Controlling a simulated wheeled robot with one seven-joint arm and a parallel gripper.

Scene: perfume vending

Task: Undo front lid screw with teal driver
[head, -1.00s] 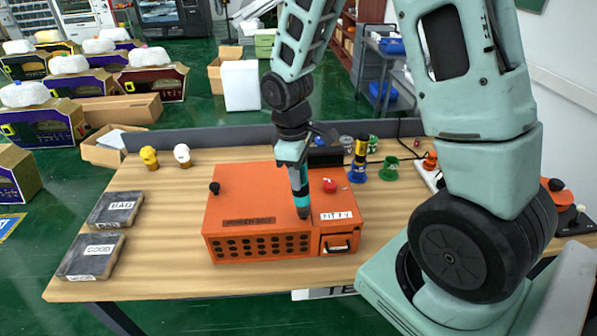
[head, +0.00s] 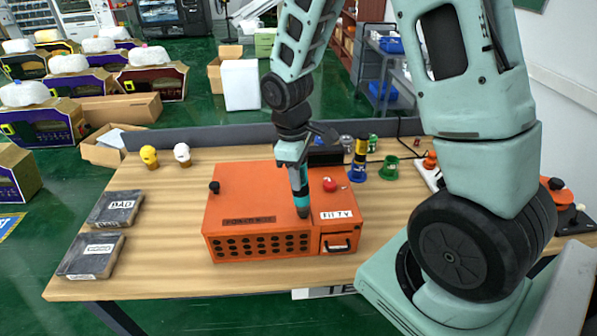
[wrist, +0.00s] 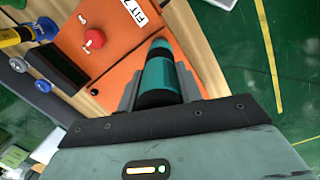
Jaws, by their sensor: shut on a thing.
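The orange power box (head: 240,205) sits in the middle of the wooden table, with a vented front and a small drawer at its front right. My gripper (head: 298,170) is above the lid's front right part, shut on the teal driver (head: 300,185). The driver is held upright with its dark lower end at the lid near the front edge. In the wrist view the teal driver (wrist: 160,70) stands between the fingers, over the orange lid (wrist: 115,45). The screw is hidden under the driver.
A black knob (head: 214,187) and a red button (head: 330,185) stand on the lid. A yellow-and-blue driver (head: 360,160) and a green holder (head: 388,168) stand behind right. Yellow and white bulbs (head: 149,157) stand at the back left.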

